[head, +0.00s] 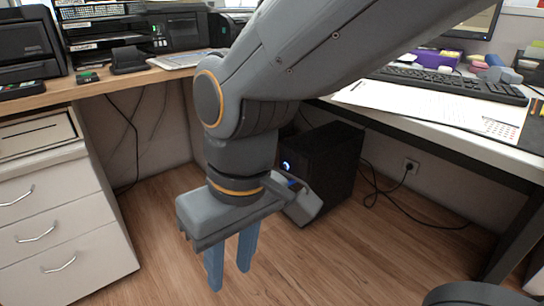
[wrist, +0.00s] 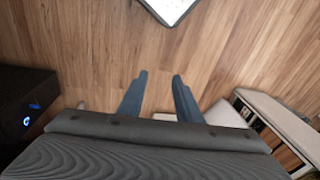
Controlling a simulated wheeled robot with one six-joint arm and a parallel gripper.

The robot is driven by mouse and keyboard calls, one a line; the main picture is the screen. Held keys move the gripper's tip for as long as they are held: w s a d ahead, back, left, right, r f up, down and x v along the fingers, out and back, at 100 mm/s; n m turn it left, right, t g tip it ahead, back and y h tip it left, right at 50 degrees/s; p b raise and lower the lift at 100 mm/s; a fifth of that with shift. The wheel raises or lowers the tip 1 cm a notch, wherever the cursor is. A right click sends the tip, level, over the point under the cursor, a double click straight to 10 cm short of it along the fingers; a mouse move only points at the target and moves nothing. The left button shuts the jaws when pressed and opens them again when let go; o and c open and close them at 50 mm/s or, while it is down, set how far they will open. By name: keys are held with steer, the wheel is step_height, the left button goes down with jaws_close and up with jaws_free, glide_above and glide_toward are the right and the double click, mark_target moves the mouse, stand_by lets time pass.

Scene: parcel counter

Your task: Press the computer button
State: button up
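The computer (head: 335,160) is a black tower standing on the floor under the desk, partly hidden behind my arm in the head view. Its button (head: 287,166) glows blue-white on the front face, close beside my wrist in the picture. The computer also shows at the left edge of the wrist view (wrist: 22,92), with a blue-lit button (wrist: 27,121) on it. My gripper (head: 230,278) points down over the floor, in front of the computer. Its two blue fingers are apart with nothing between them, as the wrist view also shows (wrist: 160,76). The fingers are clear of the button.
A white drawer cabinet (head: 57,235) stands at the left. A wooden desk (head: 130,86) and a white desk (head: 460,133) with a keyboard (head: 450,84) are above. Black cables hang by the wall and run to a socket (head: 410,166). Wooden floor (head: 330,265) is free in front.

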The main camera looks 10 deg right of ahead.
stand_by(0.3)
jaws_close()
stand_by(1.6)
